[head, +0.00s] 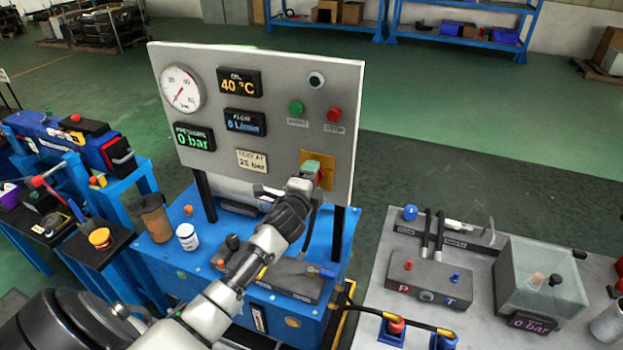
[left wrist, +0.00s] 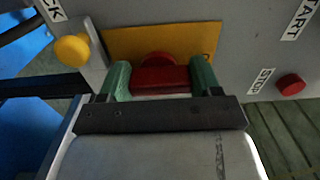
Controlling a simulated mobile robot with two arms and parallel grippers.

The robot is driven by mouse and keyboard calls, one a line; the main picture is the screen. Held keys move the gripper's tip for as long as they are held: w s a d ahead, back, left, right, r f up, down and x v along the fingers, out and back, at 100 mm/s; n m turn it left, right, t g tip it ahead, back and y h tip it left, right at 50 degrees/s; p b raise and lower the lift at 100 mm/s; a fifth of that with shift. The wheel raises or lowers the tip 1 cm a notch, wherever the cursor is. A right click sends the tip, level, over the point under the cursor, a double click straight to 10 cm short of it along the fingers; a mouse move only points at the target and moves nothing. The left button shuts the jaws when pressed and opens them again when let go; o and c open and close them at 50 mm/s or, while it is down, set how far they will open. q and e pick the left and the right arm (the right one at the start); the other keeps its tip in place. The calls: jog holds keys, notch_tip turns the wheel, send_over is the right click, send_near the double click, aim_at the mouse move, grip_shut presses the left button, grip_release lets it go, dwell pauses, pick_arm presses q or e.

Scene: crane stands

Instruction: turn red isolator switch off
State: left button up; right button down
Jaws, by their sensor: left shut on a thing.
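The red isolator switch (left wrist: 160,78) is mounted on a yellow plate (left wrist: 213,38) at the lower right of the grey control panel. In the left wrist view its red handle lies crosswise between my green fingertips. My left gripper (left wrist: 161,82) is shut on the handle, one finger at each end. In the head view my left gripper (head: 308,176) reaches the panel in front of the yellow plate (head: 327,163) and hides most of the switch. The handle's exact angle on the panel cannot be told. My right gripper is in neither view.
A green START button (head: 296,107) and a red STOP button (head: 334,115) sit above the switch. The panel (head: 275,75) stands on a blue unit with jars. A grey table (head: 378,258) with hoses and a clear box is at the right.

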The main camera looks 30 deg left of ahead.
pick_arm(q)
jog(key=o, duration=0.9)
jog(key=b+v, duration=0.2)
jog(key=v, duration=0.9)
jog(key=shift+w, duration=0.1)
